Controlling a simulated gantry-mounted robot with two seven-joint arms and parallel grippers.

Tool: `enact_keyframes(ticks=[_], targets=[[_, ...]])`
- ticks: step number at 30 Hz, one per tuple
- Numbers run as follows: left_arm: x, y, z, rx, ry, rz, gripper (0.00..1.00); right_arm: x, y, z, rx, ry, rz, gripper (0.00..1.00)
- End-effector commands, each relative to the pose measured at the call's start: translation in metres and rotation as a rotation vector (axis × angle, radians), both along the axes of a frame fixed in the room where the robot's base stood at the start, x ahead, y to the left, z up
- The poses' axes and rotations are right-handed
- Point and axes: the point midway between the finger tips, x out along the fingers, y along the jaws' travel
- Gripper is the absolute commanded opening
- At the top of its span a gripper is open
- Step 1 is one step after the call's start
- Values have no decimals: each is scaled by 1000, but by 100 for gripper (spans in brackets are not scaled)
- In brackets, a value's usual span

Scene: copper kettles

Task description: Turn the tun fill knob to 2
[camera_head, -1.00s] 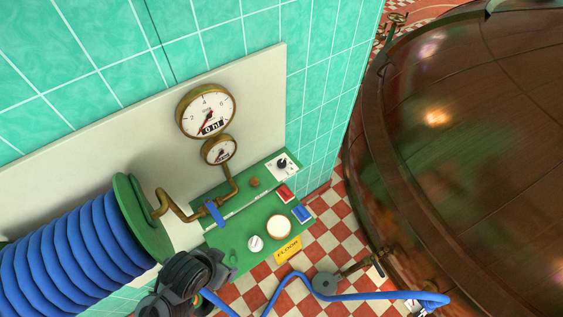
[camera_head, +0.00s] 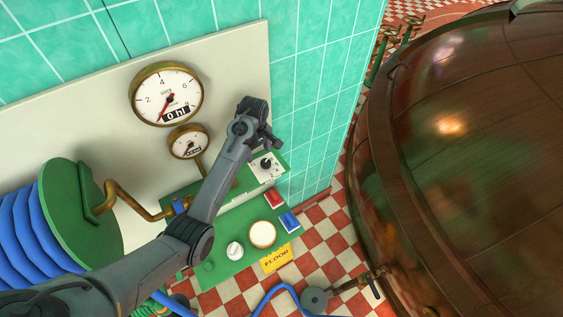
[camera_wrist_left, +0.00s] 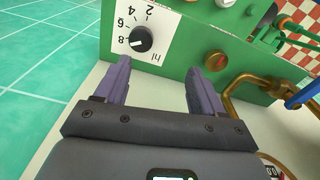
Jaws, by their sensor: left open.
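The tun fill knob (camera_head: 266,162) is a small black knob on a white dial plate at the upper right of the green panel. In the left wrist view the black knob (camera_wrist_left: 141,39) shows with 2, 4, 6, 8 and "hl" around it. A pale mark on it lies on the side toward the 8; the exact setting is hard to read. My left gripper (camera_head: 263,139) is open and empty, just above the knob in the head view. In the wrist view its purple fingers (camera_wrist_left: 160,66) are apart, with the knob beyond them, apparently untouched.
A large gauge (camera_head: 166,94) reads "0 hl", with a smaller gauge (camera_head: 189,142) below. Red (camera_head: 275,198) and blue (camera_head: 289,221) switches and a white knob (camera_head: 235,250) are on the panel. A copper vessel (camera_head: 465,170) fills the right. A brass knob (camera_wrist_left: 215,61) is near the right finger.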

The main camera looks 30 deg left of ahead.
Motion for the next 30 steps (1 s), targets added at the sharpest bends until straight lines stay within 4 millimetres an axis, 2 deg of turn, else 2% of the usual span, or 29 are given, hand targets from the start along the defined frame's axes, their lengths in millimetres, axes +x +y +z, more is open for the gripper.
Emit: enact_keyframes(ticks=[1, 4, 8, 11, 24, 30], targets=[[8, 2, 2, -14, 5, 38, 69, 0, 0, -7, 1, 0, 0, 43], [17, 4, 7, -33, 15, 97, 69, 0, 0, -10, 1, 0, 0, 43], [22, 5, 8, -45, 23, 131, 69, 0, 0, -11, 1, 0, 0, 43], [23, 5, 0, -47, 25, 137, 69, 0, 0, -10, 1, 0, 0, 43], [22, 5, -68, -46, 26, 135, 69, -1, 0, -9, -3, 3, 3, 43], [22, 5, -88, -45, 24, 133, 69, -1, -1, -11, -5, 2, 6, 43]])
